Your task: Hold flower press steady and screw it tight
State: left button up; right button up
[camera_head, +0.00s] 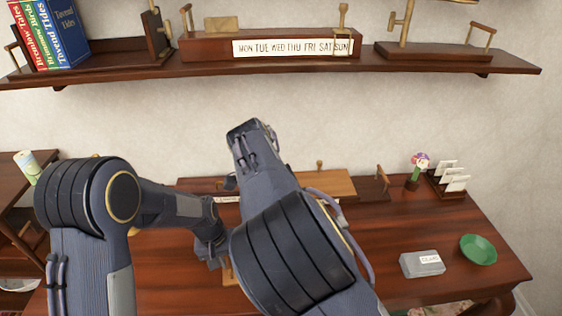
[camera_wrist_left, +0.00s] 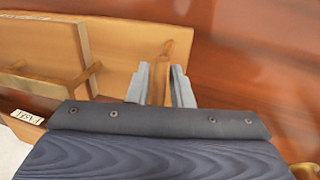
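My left gripper (camera_head: 212,256) is low over the desk in the head view, partly shaded by my arms. In the left wrist view its two grey fingers (camera_wrist_left: 160,80) stand apart, one on each side of a light wooden bar (camera_wrist_left: 170,52). I cannot tell whether they touch it. The bar adjoins a tan wooden board (camera_wrist_left: 115,50) with a raised cross-piece. A light wooden board (camera_head: 330,183) with a small upright peg shows behind my right arm in the head view. I cannot tell which wooden part is the flower press. My right gripper cannot be made out.
The reddish desk (camera_head: 445,215) is clear at right, except for a grey box (camera_head: 422,263), a green dish (camera_head: 478,249), a flower figure (camera_head: 416,168) and a card holder (camera_head: 449,187). A wall shelf (camera_head: 430,64) with books and wooden items hangs above.

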pick_arm(q)
jog(key=o, duration=0.4)
